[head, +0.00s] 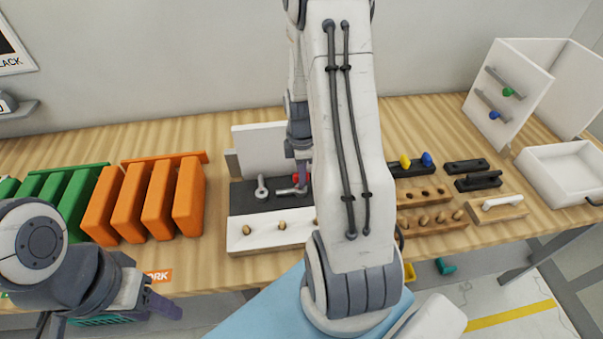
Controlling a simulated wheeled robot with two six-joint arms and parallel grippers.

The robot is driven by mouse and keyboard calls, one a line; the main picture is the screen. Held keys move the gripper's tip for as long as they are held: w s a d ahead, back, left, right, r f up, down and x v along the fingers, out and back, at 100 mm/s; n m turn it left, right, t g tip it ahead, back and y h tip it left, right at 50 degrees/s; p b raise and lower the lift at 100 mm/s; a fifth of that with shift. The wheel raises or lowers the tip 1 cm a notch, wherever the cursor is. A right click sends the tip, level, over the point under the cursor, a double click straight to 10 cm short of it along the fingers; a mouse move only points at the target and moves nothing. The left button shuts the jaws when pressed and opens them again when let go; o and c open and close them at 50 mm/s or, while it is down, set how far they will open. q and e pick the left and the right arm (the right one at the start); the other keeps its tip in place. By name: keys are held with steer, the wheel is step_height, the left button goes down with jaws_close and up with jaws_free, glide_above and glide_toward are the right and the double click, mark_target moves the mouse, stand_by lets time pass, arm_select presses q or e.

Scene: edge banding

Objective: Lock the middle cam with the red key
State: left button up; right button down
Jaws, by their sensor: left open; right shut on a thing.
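The fixture (239,203) stands on the table with a dark strip, a white upright panel behind and a white front board with wooden pegs. One metal cam (262,188) shows at the left of the dark strip. A second metal piece (285,191), likely the middle cam, lies sideways beside the key. My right gripper (301,170) points down over the strip, shut on the red key (296,179). Whether the key sits in the cam I cannot tell. My arm hides the fixture's right part. My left gripper (163,305) is open and empty at the table's front edge.
Orange panels (128,208) and green panels (76,201) stand left of the fixture. On the right are a yellow key (405,161), a blue key (427,159), wooden peg racks (432,219), a white drawer (560,172) and an open white cabinet (512,85).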

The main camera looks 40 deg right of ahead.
steer(key=shift+f+b, duration=0.55)
steer(key=shift+f, duration=0.35)
stand_by(0.8)
steer(key=m, duration=0.3)
steer(key=shift+m+p, duration=0.35)
steer(key=shift+m, duration=0.55)
steer(key=m, duration=0.4)
steer(key=shift+a+p, duration=0.1)
steer(key=shift+p, duration=0.25)
steer(key=shift+m, duration=0.4)
